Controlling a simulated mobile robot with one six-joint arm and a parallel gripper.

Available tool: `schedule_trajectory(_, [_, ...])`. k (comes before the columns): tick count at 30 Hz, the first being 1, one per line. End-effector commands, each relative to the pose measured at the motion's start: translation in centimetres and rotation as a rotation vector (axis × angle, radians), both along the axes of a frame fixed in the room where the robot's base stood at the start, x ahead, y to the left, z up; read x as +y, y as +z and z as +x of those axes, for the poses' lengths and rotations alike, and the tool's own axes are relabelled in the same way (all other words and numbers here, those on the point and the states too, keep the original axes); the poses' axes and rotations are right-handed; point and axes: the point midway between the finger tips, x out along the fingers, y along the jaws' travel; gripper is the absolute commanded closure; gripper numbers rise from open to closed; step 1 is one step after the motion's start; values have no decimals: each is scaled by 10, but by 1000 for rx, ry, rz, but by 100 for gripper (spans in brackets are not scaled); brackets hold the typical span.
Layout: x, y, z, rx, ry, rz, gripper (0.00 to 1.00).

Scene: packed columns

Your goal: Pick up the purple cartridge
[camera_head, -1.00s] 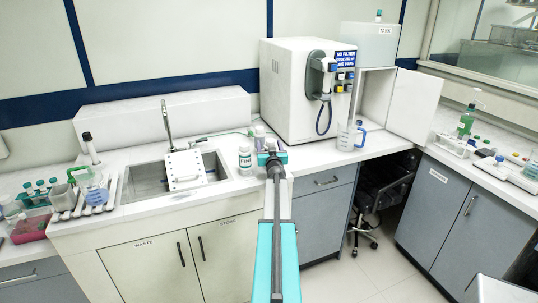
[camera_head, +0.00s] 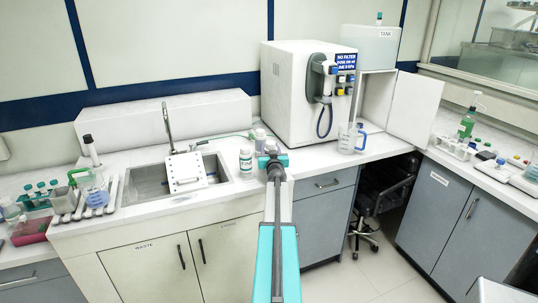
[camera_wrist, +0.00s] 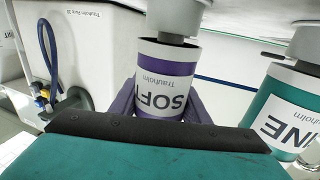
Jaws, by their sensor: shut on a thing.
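The purple cartridge (camera_wrist: 167,68) shows in the middle of the wrist view, with a white label reading SOFT upside down and a grey neck at the top. My gripper (camera_wrist: 160,108) is shut on it, with dark purplish finger parts on both sides of its body. In the head view my gripper (camera_head: 271,158) is over the counter, right of the sink, and hides most of what it holds. A teal cartridge (camera_wrist: 284,110) with a white label stands close by on the right in the wrist view, apart from the purple one.
The counter between gripper and jug is mostly clear.

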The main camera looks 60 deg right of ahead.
Motion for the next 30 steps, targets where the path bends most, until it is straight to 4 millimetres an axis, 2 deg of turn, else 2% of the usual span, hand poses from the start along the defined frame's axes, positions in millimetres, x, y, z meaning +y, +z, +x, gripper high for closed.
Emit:
schedule_trajectory(8, [0,10,0,0,0,-1,86])
schedule_trajectory(16, [0,40,0,0,-1,-1,86])
schedule_trajectory(30, [30,44,-72,0,-2,0,86])
